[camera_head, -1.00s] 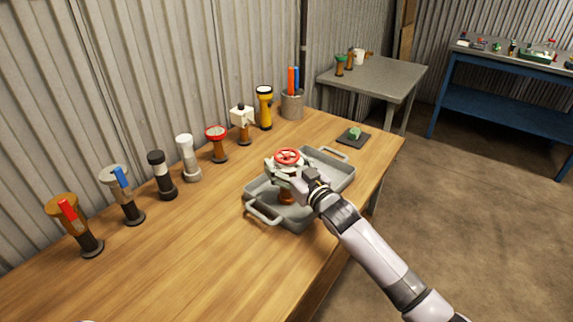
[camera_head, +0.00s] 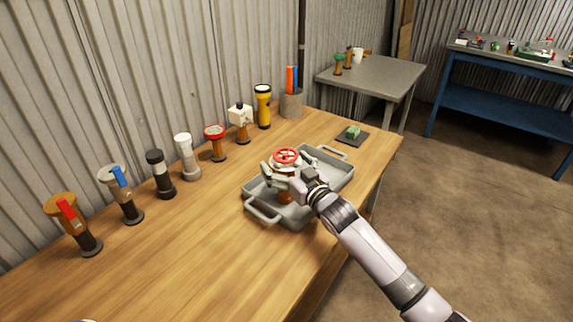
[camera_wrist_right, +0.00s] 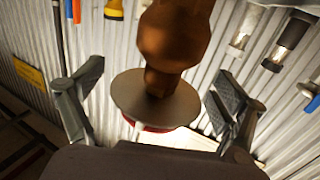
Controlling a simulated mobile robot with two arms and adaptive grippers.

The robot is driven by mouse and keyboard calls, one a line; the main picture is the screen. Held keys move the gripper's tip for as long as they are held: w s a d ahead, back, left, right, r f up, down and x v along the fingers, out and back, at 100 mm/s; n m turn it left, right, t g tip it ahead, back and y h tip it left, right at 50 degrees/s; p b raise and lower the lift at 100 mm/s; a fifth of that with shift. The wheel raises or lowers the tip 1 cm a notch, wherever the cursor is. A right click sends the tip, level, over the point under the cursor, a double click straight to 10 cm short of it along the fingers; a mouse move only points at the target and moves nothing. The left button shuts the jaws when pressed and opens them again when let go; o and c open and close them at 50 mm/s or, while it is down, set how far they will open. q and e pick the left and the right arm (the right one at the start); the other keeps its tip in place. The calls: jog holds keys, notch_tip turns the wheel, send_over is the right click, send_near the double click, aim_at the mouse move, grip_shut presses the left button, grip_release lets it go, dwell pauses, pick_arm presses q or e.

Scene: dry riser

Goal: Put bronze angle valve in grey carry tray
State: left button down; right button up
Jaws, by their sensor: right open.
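The bronze angle valve (camera_head: 285,197), with a red handwheel on top, stands upright in the grey carry tray (camera_head: 262,211) on the wooden bench. My right gripper (camera_head: 283,172) is around the valve just below the handwheel, with its fingers open. In the right wrist view the valve's bronze body (camera_wrist_right: 175,40) and a round disc lie between the two spread fingers (camera_wrist_right: 160,105), with a gap on each side. The fingers partly hide the valve in the head view. My left gripper is not in view.
A row of valves and torches stands along the wall, including a red-topped one (camera_head: 215,143) and a yellow torch (camera_head: 263,107). A pen cup (camera_head: 291,103) and a dark pad (camera_head: 352,137) with a green item are behind the tray. The front bench is clear.

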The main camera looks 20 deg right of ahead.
jog(key=shift+r, duration=0.2)
jog(key=v, duration=1.2)
jog(key=shift+f, duration=0.15)
